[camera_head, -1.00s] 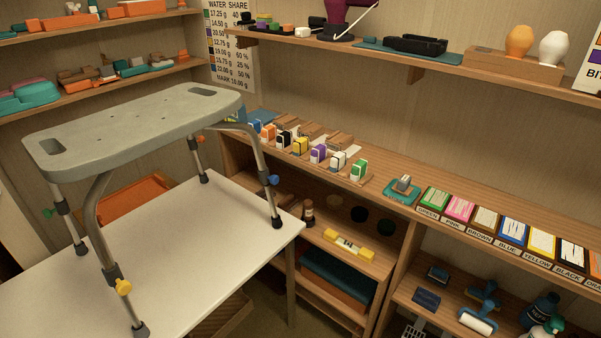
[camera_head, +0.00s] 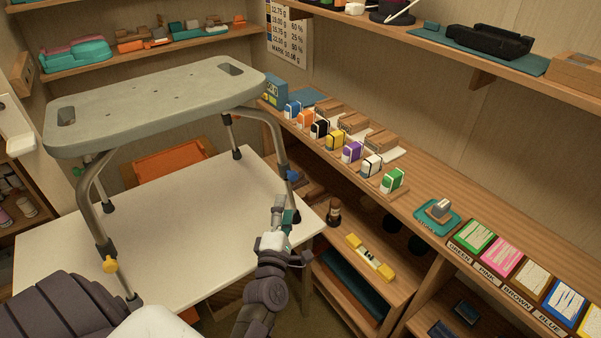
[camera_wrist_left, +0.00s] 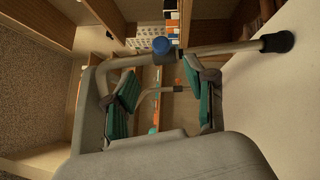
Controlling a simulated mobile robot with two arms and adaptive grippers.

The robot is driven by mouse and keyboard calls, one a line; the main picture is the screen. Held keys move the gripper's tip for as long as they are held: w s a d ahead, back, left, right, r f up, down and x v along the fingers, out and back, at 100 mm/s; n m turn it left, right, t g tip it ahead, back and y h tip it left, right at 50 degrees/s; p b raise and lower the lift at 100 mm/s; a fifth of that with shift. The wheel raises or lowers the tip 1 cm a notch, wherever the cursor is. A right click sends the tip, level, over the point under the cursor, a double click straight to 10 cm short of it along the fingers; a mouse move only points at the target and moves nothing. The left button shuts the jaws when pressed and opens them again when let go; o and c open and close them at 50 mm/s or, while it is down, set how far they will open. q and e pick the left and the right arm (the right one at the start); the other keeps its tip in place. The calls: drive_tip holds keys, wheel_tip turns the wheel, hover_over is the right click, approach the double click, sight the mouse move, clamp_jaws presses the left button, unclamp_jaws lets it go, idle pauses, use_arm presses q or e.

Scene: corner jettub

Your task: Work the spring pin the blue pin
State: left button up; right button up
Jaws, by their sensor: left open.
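A grey bench (camera_head: 150,105) with metal legs stands on the white table. The blue pin (camera_head: 291,176) is a round knob on its right-hand leg, above the dark foot. My left gripper (camera_head: 287,214) is open, just below and in front of that leg. In the left wrist view, the blue pin (camera_wrist_left: 161,45) sits on the leg beyond and above the gap between the green finger pads (camera_wrist_left: 160,97). The fingers appear apart from the pin, and the gap holds nothing visible. I cannot tell how far in the pin sits. My right gripper is out of view.
A yellow pin (camera_head: 109,264) and a green pin (camera_head: 78,171) are on other legs. The wooden shelf (camera_head: 408,205) with coloured boxes runs close on the right. The white table (camera_head: 190,240) is clear below the bench.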

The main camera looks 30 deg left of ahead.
sight(291, 180)
use_arm(q)
drive_tip(key=p+x, duration=0.1)
drive_tip(key=x, duration=0.9)
drive_tip(key=shift+w, duration=0.2)
drive_tip(key=shift+w+a+p, duration=0.2)
drive_tip(key=shift+w+p, duration=0.1)
drive_tip(key=shift+w, duration=0.3)
clamp_jaws()
